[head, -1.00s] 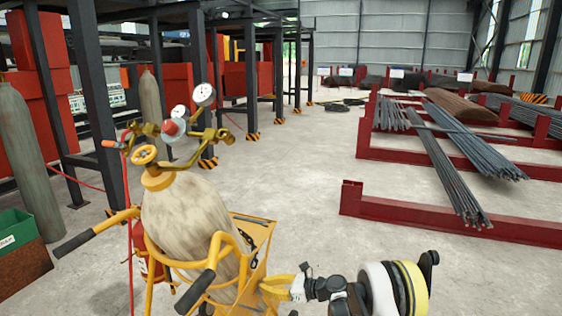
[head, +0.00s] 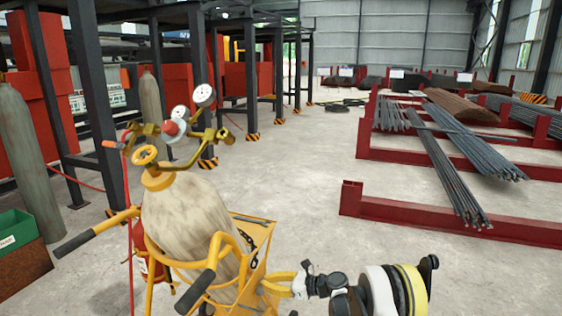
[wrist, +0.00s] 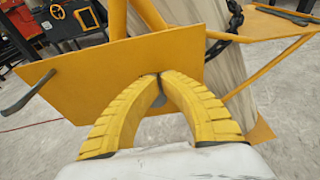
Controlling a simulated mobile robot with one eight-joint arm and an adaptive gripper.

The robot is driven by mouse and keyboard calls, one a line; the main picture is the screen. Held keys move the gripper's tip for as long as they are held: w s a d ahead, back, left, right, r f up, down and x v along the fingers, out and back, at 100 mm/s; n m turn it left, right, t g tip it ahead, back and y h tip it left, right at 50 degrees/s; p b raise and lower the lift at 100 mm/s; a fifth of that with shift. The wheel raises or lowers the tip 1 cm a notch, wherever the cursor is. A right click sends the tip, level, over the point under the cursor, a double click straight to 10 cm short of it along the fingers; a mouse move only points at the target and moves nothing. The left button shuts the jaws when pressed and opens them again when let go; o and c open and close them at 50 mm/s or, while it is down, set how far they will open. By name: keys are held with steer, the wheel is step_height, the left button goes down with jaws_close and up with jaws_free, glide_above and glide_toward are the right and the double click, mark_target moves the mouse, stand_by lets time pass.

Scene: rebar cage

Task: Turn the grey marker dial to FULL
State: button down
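The grey marker dial (wrist: 162,108) is on the yellow panel (wrist: 85,88) of the cylinder trolley. In the wrist view only a small grey part of it shows between my fingers; its marks and the word FULL are hidden. The yellow fingers of my gripper (wrist: 160,79) come together at the panel, with a thin dark piece between their tips. They look shut on the dial. In the head view my gripper (head: 266,288) is at the right side of the yellow trolley, and the dial cannot be seen there.
A pale gas cylinder (head: 187,222) stands in the trolley, with gauges (head: 204,95) and a yellow valve on top. A red rack (head: 450,220) with steel bars stands at right. Concrete floor between is clear.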

steer(key=shift+w, duration=0.1)
steer(key=shift+d+r, duration=0.15)
steer(key=shift+r, duration=0.1)
steer(key=d, duration=0.1)
steer(key=s+d, duration=0.1)
steer(key=d, duration=0.1)
steer(key=s+d, duration=0.1)
steer(key=d, duration=0.1)
steer(key=shift+d, duration=0.2)
steer(key=shift+s+a+f, duration=0.15)
steer(key=shift+s+a, duration=0.05)
steer(key=shift+a, duration=1.45)
steer(key=shift+s+a+f, duration=0.1)
steer(key=shift+s+a, duration=0.05)
steer(key=shift+a, duration=1.5)
